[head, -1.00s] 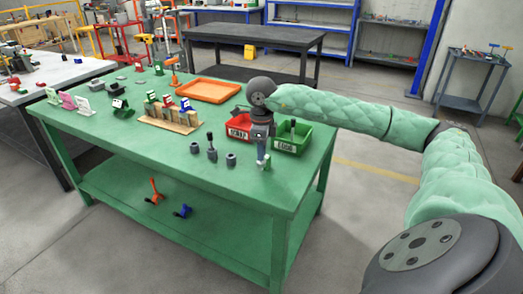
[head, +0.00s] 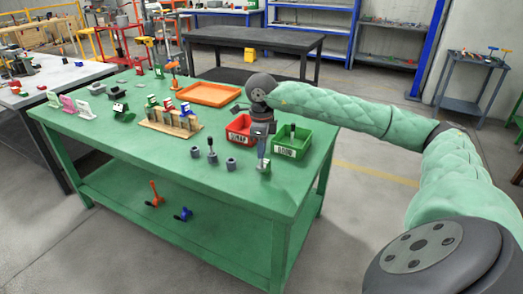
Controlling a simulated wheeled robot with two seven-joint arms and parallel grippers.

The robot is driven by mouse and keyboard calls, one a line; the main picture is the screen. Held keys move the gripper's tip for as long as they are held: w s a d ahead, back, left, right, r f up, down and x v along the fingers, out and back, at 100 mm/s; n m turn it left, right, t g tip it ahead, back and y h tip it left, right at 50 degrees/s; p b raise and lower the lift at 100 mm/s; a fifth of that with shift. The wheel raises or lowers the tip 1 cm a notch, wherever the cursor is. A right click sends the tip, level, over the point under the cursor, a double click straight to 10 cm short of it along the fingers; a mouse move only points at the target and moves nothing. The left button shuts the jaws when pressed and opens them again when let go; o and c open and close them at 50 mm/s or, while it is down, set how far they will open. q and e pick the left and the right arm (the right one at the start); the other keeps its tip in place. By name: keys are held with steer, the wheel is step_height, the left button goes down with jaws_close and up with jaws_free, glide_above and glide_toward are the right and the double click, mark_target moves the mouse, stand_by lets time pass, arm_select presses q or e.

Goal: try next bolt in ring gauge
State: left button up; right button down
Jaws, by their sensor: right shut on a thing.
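My right gripper (head: 263,165) is low over the front right part of the green table (head: 250,195), in front of the two bins. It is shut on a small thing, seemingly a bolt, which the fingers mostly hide. Three grey rings stand left of it: a left one (head: 195,152), a middle one (head: 212,157) and a right one (head: 231,163). A dark bolt (head: 211,144) stands upright at the middle ring. A wooden rack (head: 165,128) holds several parts with green, red and blue tops. My left gripper is not in view.
A red bin (head: 239,136) and a green bin (head: 289,148) with white labels stand just behind the gripper; a dark upright part shows in the green one. An orange tray (head: 209,95) lies farther back. The table's front is clear.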

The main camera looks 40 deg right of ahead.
steer(key=shift+r+p, duration=0.8)
steer(key=shift+r, duration=1.15)
